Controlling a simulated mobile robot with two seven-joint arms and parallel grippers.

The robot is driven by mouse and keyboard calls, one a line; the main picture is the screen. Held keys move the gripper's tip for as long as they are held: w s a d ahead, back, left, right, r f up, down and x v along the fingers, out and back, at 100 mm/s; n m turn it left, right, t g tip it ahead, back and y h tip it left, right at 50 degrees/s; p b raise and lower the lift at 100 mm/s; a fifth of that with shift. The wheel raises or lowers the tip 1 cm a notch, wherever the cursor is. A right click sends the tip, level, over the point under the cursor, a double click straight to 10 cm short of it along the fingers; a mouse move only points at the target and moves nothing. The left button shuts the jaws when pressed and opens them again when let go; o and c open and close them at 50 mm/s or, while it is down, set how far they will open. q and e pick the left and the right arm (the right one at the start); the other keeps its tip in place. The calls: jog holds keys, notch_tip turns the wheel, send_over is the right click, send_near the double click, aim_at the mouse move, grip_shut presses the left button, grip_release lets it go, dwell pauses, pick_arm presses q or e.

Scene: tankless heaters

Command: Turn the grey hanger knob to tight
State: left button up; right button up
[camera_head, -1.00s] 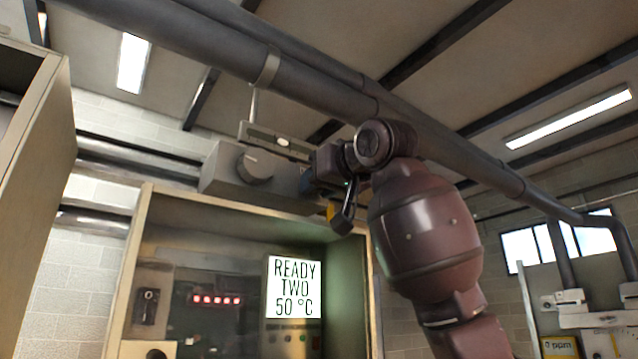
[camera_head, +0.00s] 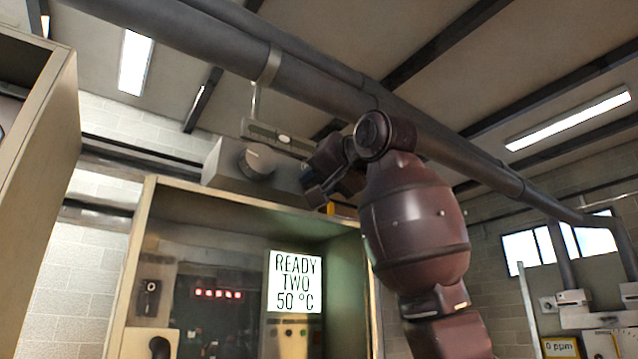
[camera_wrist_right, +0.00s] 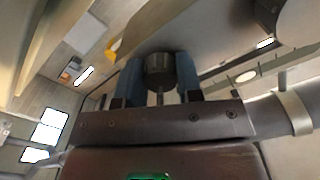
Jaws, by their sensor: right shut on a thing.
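The grey knob (camera_wrist_right: 160,70) is a short dark grey cylinder with a thin stem, seen between the two blue-grey fingers of my right gripper (camera_wrist_right: 160,82) in the right wrist view. The fingers are shut on its sides. In the head view my right gripper (camera_head: 318,188) is just right of the grey box on top of the heater cabinet, and it hides the knob there. I cannot read any tight mark or the knob's angle. My left gripper is in neither view.
A larger round dial (camera_head: 257,162) sits on the grey box (camera_head: 221,168), with a gauge strip (camera_head: 270,134) above it. A thick pipe (camera_head: 320,92) runs close over my right arm.

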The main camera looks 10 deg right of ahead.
jog(key=m, duration=0.4)
jog(key=shift+r+m, duration=0.1)
jog(key=shift+m, duration=0.3)
jog(key=m, duration=0.2)
jog(key=shift+m+b, duration=0.3)
jog(key=m, duration=0.2)
jog(key=shift+a+m, duration=0.1)
jog(key=shift+m, duration=0.3)
jog(key=m, duration=0.3)
jog(key=shift+m, duration=1)
jog(key=o, duration=0.9)
